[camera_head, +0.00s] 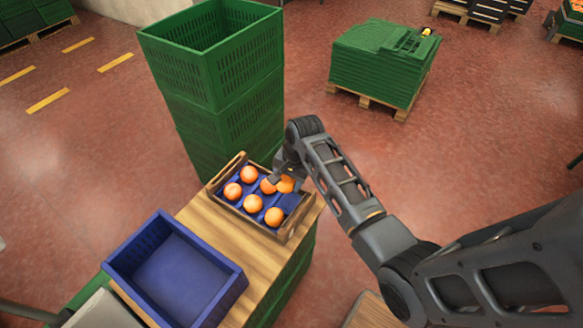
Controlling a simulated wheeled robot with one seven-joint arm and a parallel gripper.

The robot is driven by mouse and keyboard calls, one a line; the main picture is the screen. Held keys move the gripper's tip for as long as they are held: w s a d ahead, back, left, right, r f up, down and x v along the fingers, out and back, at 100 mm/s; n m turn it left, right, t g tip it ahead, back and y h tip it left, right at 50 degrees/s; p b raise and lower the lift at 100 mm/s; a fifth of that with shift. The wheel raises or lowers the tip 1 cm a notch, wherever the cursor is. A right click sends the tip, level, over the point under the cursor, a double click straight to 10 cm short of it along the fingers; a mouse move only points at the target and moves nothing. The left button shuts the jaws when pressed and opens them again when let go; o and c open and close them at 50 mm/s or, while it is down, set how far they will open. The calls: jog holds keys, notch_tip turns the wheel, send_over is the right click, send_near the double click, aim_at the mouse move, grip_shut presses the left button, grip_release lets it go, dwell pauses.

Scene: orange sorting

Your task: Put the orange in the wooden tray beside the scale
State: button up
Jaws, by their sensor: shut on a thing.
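The wooden tray (225,203) has a blue lining and stands at the far end of a wooden table top. Several oranges, such as this one (252,203), sit in it. My gripper (283,180) is over the tray's far right part and is shut on an orange (286,185). The fingers partly hide that orange, and I cannot tell whether it touches the tray's lining. Another orange (268,187) is just left of it. A pale grey object (104,312) at the lower left may be the scale; only part of it shows.
An empty blue crate (225,290) stands on the near left of the table top (205,215). Tall stacked green crates (225,90) rise right behind the tray. A pallet of green crates (375,70) stands farther back. The red floor between is clear.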

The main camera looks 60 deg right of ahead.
jog(key=shift+s+d+m, duration=0.3)
jog(key=shift+d+m, duration=0.2)
jog(key=shift+d, duration=0.1)
jog(key=shift+s+b+x, duration=0.3)
jog(key=shift+b+x, duration=0.7)
jog(key=shift+x, duration=0.25)
jog(key=shift+s+b+x, duration=0.25)
jog(key=shift+b+x, duration=0.8)
jog(key=shift+x, duration=0.2)
jog(key=shift+s+b+x, duration=0.3)
jog(key=shift+b+x, duration=0.7)
jog(key=shift+x, duration=0.25)
jog(key=shift+d+f, duration=0.15)
jog(key=shift+f, duration=0.25)
